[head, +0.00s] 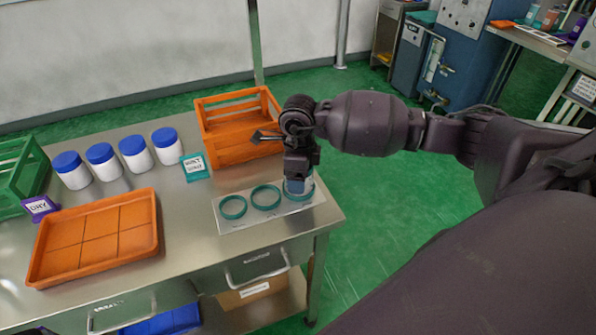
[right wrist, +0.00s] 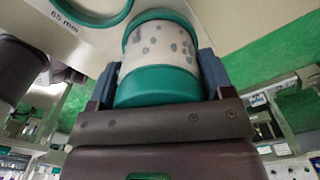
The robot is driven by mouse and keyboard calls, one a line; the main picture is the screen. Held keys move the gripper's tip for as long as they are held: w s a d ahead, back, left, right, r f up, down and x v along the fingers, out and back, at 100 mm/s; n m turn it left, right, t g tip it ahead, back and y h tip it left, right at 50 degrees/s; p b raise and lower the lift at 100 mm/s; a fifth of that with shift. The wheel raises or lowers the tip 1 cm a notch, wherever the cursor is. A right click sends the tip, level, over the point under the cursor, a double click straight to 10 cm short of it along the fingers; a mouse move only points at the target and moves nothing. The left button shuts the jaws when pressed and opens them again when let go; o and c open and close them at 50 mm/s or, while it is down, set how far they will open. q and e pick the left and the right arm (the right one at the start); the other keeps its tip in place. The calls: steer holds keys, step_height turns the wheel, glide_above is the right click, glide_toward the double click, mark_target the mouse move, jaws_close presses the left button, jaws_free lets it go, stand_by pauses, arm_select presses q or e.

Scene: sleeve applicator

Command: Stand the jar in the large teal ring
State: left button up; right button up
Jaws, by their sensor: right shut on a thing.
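The jar (right wrist: 156,58) has a teal lid and a pale body with grey-blue spots. My right gripper (right wrist: 157,88) is shut on it, a finger on either side, lid towards the palm. In the head view the gripper (head: 299,177) points down, and the mostly hidden jar (head: 296,187) is at the rightmost teal ring (head: 299,198). In the right wrist view this ring (right wrist: 160,14) curves around the jar's far end; whether the jar rests on the plate is unclear. A middle ring (head: 266,207) and a left ring (head: 233,217) are empty. My left gripper is out of view.
The rings lie on a pale plate (head: 278,219) near the table's right corner. An orange crate (head: 240,150) stands just behind, with a teal sign (head: 195,168) beside it. Several white jars with blue lids (head: 136,155), an orange tray (head: 97,240) and a green crate (head: 22,175) are further left.

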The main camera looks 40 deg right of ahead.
steer(key=shift+f, duration=0.15)
steer(key=o, duration=1.1)
steer(key=shift+r+p, duration=0.85)
steer(key=shift+r, duration=0.9)
steer(key=shift+r+p, duration=1.45)
steer(key=shift+r, duration=1.35)
steer(key=shift+f, duration=0.1)
